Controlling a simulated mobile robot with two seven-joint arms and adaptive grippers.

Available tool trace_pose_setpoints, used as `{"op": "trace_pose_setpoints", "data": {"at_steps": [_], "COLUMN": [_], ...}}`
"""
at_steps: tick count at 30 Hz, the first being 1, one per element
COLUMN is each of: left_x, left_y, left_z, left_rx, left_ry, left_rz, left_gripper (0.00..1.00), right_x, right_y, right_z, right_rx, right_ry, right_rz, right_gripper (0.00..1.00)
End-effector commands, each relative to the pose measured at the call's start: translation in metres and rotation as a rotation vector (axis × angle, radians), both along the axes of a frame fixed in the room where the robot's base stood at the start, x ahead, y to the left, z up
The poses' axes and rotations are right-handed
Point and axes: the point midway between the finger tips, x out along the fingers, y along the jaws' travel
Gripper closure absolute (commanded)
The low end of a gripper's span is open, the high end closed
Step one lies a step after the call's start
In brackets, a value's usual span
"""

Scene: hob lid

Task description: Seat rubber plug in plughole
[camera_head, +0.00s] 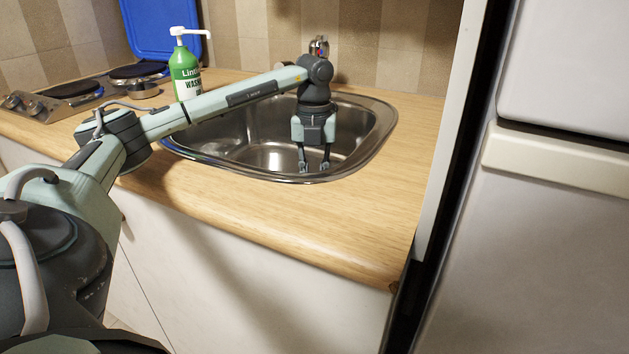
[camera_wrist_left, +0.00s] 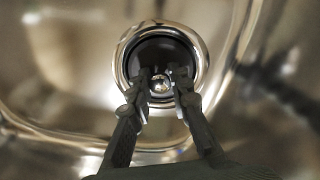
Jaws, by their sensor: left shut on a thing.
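The steel sink (camera_head: 385,125) is set in the wooden worktop. My left gripper (camera_head: 314,168) reaches down into it, fingers pointing at the bowl floor. In the left wrist view its fingertips (camera_wrist_left: 162,77) are shut on a small shiny knob of the dark rubber plug (camera_wrist_left: 160,52). The plug shows as a dark disc inside the bright metal ring of the plughole (camera_wrist_left: 202,58). It looks roughly centred in the ring; I cannot tell whether it hangs above or rests in the hole. In the head view the plug and plughole cannot be made out. My right gripper is not in view.
A green soap bottle (camera_head: 185,70) stands behind the sink's left side. A tap (camera_head: 319,46) is at the back, behind my left wrist. A hob (camera_head: 70,90) with a raised blue lid (camera_head: 160,25) is at the far left. The front worktop (camera_head: 260,215) is clear.

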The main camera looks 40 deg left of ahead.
Motion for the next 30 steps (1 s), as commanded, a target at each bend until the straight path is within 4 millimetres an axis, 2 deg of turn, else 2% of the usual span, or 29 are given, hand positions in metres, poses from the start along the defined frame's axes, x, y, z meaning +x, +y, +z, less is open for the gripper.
{"op": "trace_pose_setpoints", "data": {"at_steps": [6,7,12,23,26,30], "left_x": [0.000,0.000,0.000,0.001,0.001,0.002], "left_y": [0.000,0.000,0.000,-0.001,-0.001,-0.001], "left_z": [-0.002,-0.002,-0.001,0.005,0.019,0.049], "left_rx": [0.000,-0.001,-0.001,-0.001,-0.002,-0.003], "left_ry": [0.000,-0.001,-0.001,-0.002,-0.004,-0.006], "left_rz": [0.000,0.000,0.000,-0.001,-0.001,-0.002], "left_gripper": [1.00,0.79,0.61,0.61,0.61,0.61], "right_x": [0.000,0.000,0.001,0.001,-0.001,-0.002], "right_y": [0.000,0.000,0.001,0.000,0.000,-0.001], "right_z": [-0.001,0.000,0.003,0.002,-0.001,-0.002], "right_rx": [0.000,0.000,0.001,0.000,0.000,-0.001], "right_ry": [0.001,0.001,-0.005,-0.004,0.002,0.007], "right_rz": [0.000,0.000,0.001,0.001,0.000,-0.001], "right_gripper": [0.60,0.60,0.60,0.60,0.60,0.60]}}
